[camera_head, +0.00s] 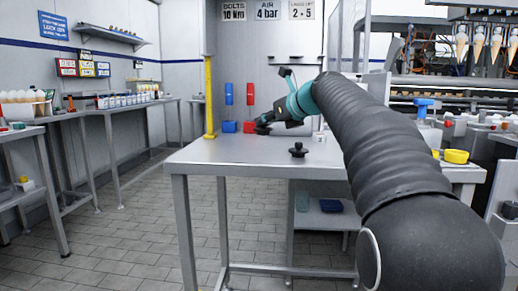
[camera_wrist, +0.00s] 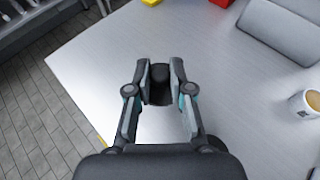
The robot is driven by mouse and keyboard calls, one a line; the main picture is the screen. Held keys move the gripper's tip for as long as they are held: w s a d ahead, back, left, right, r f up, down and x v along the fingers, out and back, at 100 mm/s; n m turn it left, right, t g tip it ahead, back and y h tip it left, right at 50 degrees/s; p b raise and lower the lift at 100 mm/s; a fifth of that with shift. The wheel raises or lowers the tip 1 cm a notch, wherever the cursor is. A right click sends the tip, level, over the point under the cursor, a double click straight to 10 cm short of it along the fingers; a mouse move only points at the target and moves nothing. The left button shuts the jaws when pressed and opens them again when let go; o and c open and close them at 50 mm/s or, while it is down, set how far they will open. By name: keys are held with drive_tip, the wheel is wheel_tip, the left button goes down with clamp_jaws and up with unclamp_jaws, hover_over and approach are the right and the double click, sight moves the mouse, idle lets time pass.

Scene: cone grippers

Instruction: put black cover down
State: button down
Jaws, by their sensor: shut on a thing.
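My gripper (camera_head: 268,121) is above the far left part of the steel table (camera_head: 230,153). A dark piece, likely the black cover (camera_head: 262,130), shows just under its fingers. In the wrist view, my gripper (camera_wrist: 161,78) is shut on the black cover (camera_wrist: 160,88), which sits between the two finger pads. I cannot tell whether the cover touches the table. A second black knobbed piece (camera_head: 298,149) stands upright on the table, nearer to the front.
A cup (camera_wrist: 308,103) and a grey rounded item (camera_wrist: 280,30) are on the right in the wrist view. A yellow ring-shaped item (camera_head: 456,156) is at the right. The table's left part is mostly clear.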

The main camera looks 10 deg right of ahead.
sight(260, 156)
drive_tip(key=shift+s+a+f, duration=0.2)
drive_tip(key=shift+a+f, duration=0.2)
drive_tip(key=shift+a, duration=0.2)
drive_tip(key=shift+s+a+f, duration=0.15)
drive_tip(key=shift+a+f, duration=0.2)
drive_tip(key=shift+a, duration=0.2)
drive_tip(key=shift+f+b, duration=1.1)
drive_tip(key=shift+f, duration=0.9)
drive_tip(key=c, duration=1)
unclamp_jaws()
drive_tip(key=shift+c, duration=0.2)
drive_tip(key=shift+s+d+r, duration=0.1)
drive_tip(key=shift+s+r, duration=0.1)
drive_tip(key=p+v, duration=0.1)
drive_tip(key=v, duration=1)
drive_tip(key=shift+s+d, duration=0.15)
drive_tip(key=shift+s, duration=0.05)
